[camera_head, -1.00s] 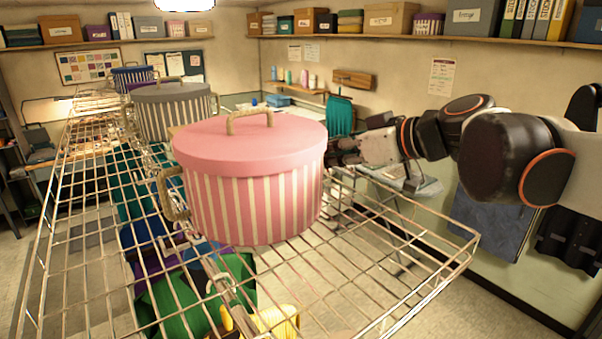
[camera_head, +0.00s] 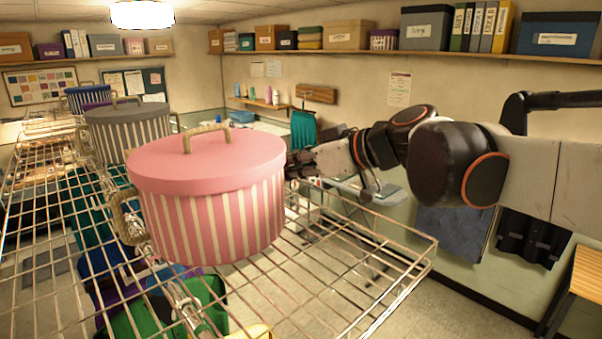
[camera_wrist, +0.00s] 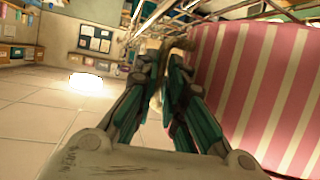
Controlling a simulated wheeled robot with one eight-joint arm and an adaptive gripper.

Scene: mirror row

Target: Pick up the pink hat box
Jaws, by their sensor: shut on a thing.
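The pink hat box (camera_head: 215,215), striped pink and cream with a pink lid and a rope handle on top, is upright at the wire rack (camera_head: 350,262). I cannot tell whether its base touches the wires. A rope side handle shows at its left. My gripper (camera_head: 296,165) is at the box's far right side, with its fingertips partly hidden behind the box. In the wrist view the fingers (camera_wrist: 167,62) are close together on a rope side handle (camera_wrist: 180,44), beside the striped wall of the box (camera_wrist: 258,85).
A grey striped hat box (camera_head: 127,132) and a blue one (camera_head: 87,97) stand farther back on the rack. Coloured things lie below the wires. The rack's right front part is bare. A loaded shelf (camera_head: 400,53) runs along the wall.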

